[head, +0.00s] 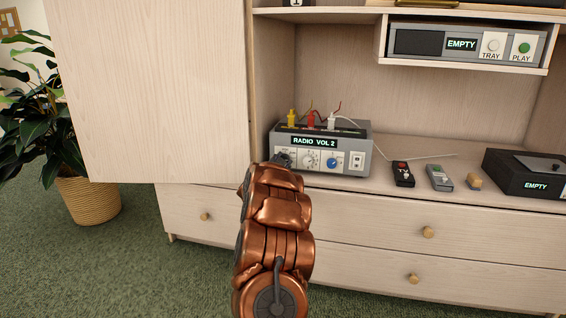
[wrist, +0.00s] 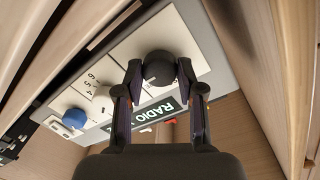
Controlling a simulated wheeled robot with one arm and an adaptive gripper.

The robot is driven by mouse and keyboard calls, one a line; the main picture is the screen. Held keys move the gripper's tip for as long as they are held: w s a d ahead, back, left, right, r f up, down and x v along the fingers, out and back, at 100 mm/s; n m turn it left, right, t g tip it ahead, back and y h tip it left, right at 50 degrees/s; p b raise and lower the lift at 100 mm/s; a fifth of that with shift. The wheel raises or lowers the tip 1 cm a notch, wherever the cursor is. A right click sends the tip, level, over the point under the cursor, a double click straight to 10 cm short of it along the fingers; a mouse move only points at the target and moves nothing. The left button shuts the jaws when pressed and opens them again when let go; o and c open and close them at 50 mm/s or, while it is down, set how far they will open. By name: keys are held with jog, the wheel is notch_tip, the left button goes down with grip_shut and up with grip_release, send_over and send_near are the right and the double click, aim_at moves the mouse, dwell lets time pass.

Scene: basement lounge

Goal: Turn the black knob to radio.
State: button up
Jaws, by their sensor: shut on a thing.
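The grey receiver (head: 360,135) stands on the cabinet shelf, and its display (head: 314,142) reads "RADIO VOL 2". In the wrist view the black knob (wrist: 158,66) sits on the receiver's pale front panel. My gripper (wrist: 158,78) has one fingertip on each side of the knob and is shut on it.
Yellow, red and white plugs (head: 311,120) stand on the receiver. Two remotes (head: 403,174) and a black box (head: 525,180) reading "EMPTY" lie to the right. A player (head: 466,44) is above. A large open door panel (head: 150,90) and a plant (head: 45,120) are at left.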

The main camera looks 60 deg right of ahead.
jog(key=shift+f, duration=0.1)
dwell(0.3)
jog(key=o, duration=1.1)
jog(key=shift+o, duration=0.2)
jog(key=v, duration=1.2)
